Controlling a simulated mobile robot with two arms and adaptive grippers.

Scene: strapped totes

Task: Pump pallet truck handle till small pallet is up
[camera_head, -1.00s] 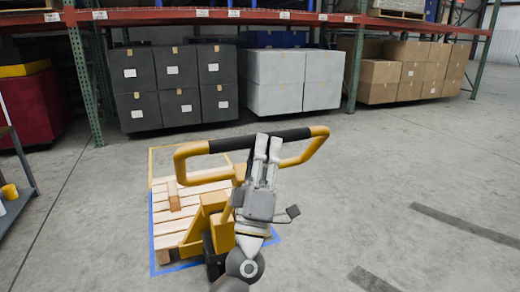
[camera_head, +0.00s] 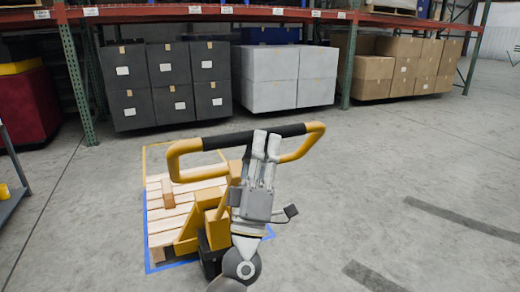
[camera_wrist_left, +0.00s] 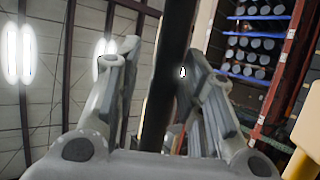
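The yellow pallet truck (camera_head: 212,226) stands with its forks under or against the small wooden pallet (camera_head: 160,222). Its looped yellow handle (camera_head: 187,147) has a black grip bar across the top. My left gripper (camera_head: 266,140) lies over this black bar, with its two fingers close together. In the left wrist view, the dark bar (camera_wrist_left: 170,75) runs between the fingers of the left gripper (camera_wrist_left: 162,55), which lean in on it. Full contact on both sides is hard to see. The pallet looks low near the floor; any gap under it is hidden. My right gripper is not in view.
Blue and yellow tape (camera_head: 148,240) marks the floor around the pallet. A rack behind holds dark crates (camera_head: 170,90), pale grey boxes (camera_head: 290,80) and brown cartons (camera_head: 400,70). The floor to the right is open, with dark stripes (camera_head: 460,220).

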